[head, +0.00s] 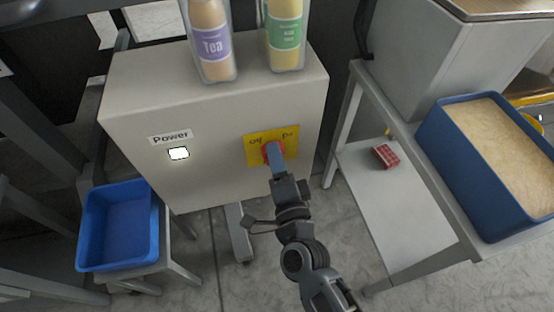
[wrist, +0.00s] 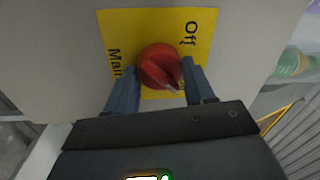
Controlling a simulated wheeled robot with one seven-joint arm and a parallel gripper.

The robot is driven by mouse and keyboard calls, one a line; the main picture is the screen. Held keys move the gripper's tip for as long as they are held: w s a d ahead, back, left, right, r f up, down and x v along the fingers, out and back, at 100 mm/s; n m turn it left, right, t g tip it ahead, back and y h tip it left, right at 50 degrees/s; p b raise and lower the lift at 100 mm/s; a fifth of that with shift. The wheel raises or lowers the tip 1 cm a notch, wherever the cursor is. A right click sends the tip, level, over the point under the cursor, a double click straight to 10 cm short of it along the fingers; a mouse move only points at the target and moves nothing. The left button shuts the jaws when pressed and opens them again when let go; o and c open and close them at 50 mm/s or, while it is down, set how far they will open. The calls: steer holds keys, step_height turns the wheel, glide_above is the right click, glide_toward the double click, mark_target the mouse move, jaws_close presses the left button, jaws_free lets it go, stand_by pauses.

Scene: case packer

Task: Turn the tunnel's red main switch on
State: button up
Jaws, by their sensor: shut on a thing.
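The red main switch (wrist: 160,66) is a round rotary knob on a yellow plate (wrist: 111,30) on the front of a beige cabinet (head: 215,190). In the wrist view the plate reads "Off" and "Main", both turned in the picture. A pale pointer mark on the knob points toward the lower right. My gripper (wrist: 157,82) has its two blue fingers on either side of the knob, shut on it. In the head view the gripper hides most of the switch (head: 266,150). A lamp (head: 178,153) under the "Power" label shows bright white.
A "Tea" bottle (head: 218,45) and a green-labelled bottle (head: 285,35) stand on the cabinet top. An empty blue bin (head: 151,226) sits at the left. At the right, a shelf (head: 385,215) holds a small red box (head: 386,156), with a filled blue crate (head: 440,130) above.

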steer(key=o, duration=1)
steer(key=shift+b+v, duration=0.4)
steer(key=shift+v, duration=3.5)
